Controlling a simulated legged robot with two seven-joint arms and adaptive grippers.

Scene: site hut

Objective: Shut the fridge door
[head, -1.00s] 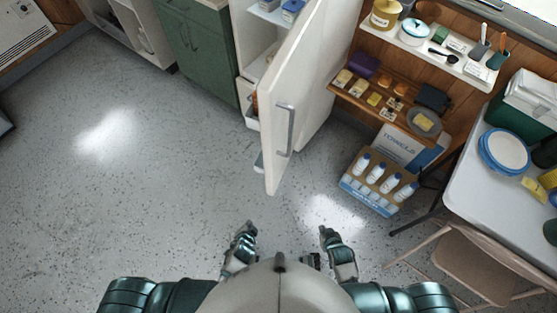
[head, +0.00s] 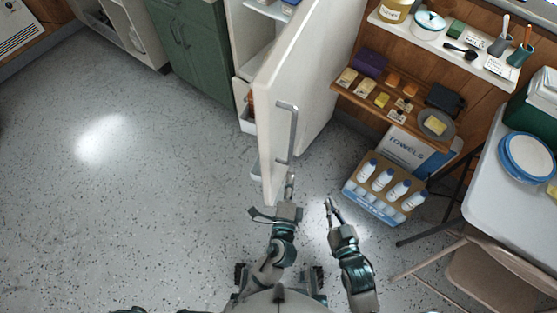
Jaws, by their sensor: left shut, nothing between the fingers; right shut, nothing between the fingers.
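The white fridge door (head: 312,75) stands open, swung out toward me, with a grey bar handle (head: 292,135) on its face. The fridge body (head: 241,35) is behind it at the left, its shelves partly showing. My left gripper (head: 290,181) is shut and empty, just below the lower end of the handle and in front of the door's near edge in the picture. I cannot tell whether it touches the door. My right gripper (head: 328,204) is shut and empty over the floor, to the right of the door.
A cardboard crate of white bottles (head: 385,190) stands on the floor right of my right gripper. Wall shelves (head: 350,95) hold small items. A white table (head: 490,185) and folding chair (head: 475,275) are at the right. Green cabinets (head: 195,50) stand left of the fridge; the floor at left is clear.

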